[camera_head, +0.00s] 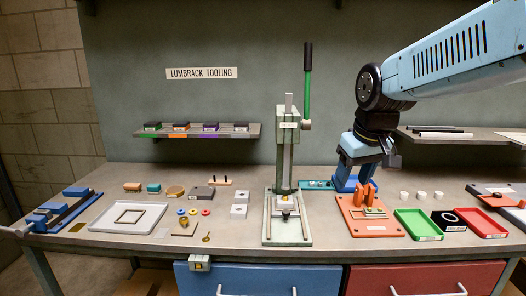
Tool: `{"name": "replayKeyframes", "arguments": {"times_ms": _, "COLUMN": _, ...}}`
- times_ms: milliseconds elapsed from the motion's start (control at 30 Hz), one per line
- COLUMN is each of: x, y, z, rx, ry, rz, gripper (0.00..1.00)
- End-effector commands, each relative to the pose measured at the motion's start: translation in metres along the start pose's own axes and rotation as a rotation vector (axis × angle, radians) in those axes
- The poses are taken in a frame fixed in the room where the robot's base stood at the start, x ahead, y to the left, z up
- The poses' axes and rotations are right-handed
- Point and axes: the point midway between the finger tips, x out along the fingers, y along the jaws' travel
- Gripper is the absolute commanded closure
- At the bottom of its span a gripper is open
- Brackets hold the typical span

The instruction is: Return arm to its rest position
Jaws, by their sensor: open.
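My arm (455,50) reaches in from the upper right. Its light blue links bend at a dark round joint, and the wrist hangs down over the right half of the bench. My gripper (360,180) points downward with its blue jaws apart, and I see nothing held between them. In the picture it is just above and behind the orange fixture (386,230), overlapping its upright posts. I cannot tell whether it touches the fixture.
The green fly press (288,150) with its tall lever (308,90) stands left of my gripper. Green (418,225) and red (482,223) trays lie to the right. A wall shelf (430,133) is behind my wrist. A white tray (105,217) and small parts lie left.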

Motion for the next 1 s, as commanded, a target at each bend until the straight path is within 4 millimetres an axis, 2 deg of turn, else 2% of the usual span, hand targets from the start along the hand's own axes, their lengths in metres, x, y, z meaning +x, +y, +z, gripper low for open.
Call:
{"name": "replayKeyframes", "arguments": {"times_ms": 100, "x": -0.015, "y": 0.004, "z": 0.029, "rx": 0.064, "ry": 0.046, "rz": 0.018, "gripper": 0.45}}
{"name": "replayKeyframes", "arguments": {"times_ms": 300, "x": -0.029, "y": 0.006, "z": 0.072, "rx": 0.165, "ry": 0.114, "rz": 0.047, "gripper": 0.45}}
{"name": "replayKeyframes", "arguments": {"times_ms": 500, "x": -0.034, "y": 0.006, "z": 0.102, "rx": 0.235, "ry": 0.160, "rz": 0.067, "gripper": 0.45}}
{"name": "replayKeyframes", "arguments": {"times_ms": 667, "x": -0.035, "y": 0.005, "z": 0.111, "rx": 0.258, "ry": 0.173, "rz": 0.073, "gripper": 0.45}}
{"name": "replayKeyframes", "arguments": {"times_ms": 1000, "x": -0.035, "y": 0.005, "z": 0.111, "rx": 0.259, "ry": 0.173, "rz": 0.073, "gripper": 0.45}}
